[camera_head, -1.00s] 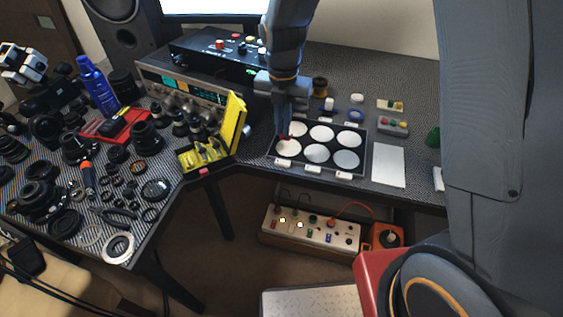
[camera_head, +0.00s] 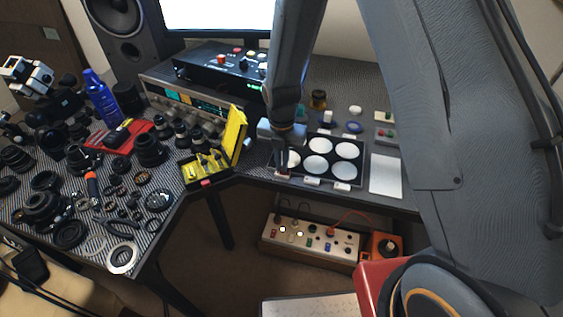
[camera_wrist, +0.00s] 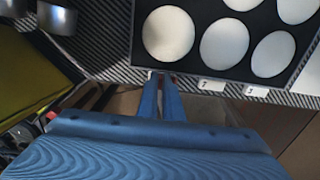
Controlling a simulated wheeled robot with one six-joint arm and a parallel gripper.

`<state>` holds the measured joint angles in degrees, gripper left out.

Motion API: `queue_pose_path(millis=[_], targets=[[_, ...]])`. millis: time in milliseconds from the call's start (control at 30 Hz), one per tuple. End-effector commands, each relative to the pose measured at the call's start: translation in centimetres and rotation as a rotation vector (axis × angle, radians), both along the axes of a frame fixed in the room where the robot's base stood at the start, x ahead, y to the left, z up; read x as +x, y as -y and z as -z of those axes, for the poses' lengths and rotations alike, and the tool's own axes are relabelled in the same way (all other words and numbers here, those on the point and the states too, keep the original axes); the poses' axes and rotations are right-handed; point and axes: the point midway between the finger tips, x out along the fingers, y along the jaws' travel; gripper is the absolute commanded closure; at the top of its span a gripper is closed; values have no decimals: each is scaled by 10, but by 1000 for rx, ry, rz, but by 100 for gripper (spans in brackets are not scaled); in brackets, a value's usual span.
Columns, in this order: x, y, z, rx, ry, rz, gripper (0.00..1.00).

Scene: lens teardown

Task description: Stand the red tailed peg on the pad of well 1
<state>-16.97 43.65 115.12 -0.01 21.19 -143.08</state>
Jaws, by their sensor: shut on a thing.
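My gripper (camera_head: 283,171) is over the front-left edge of the black tray (camera_head: 362,178) of round white pads. In the wrist view its two blue fingers (camera_wrist: 164,88) are close together just outside the tray's near edge. A small reddish sliver of the red tailed peg (camera_wrist: 173,76) shows at the fingertips; most of it is hidden, so I cannot tell its tilt. The nearest white pad (camera_wrist: 168,33) is beyond the fingertips, bare and apart from them. White labels (camera_wrist: 211,85) lie along the tray's near edge; I cannot see a clear number 1.
A yellow open case (camera_head: 234,136) stands left of the gripper. A white sheet (camera_head: 386,174) lies right of the tray. Small jars and discs stand behind it. Lens parts cover the left desk. The desk's front edge is close to the tray.

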Motion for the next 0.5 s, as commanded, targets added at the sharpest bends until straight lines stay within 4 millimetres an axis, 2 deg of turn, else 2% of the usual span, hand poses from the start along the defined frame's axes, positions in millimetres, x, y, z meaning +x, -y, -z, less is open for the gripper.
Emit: queue_pose_path(millis=[233,300,367,500], targets=[[0,0,4,-1,-1,0,100],[0,0,3,0,0,0,84],[0,0,3,0,0,0,75],[0,0,3,0,-1,0,75]])
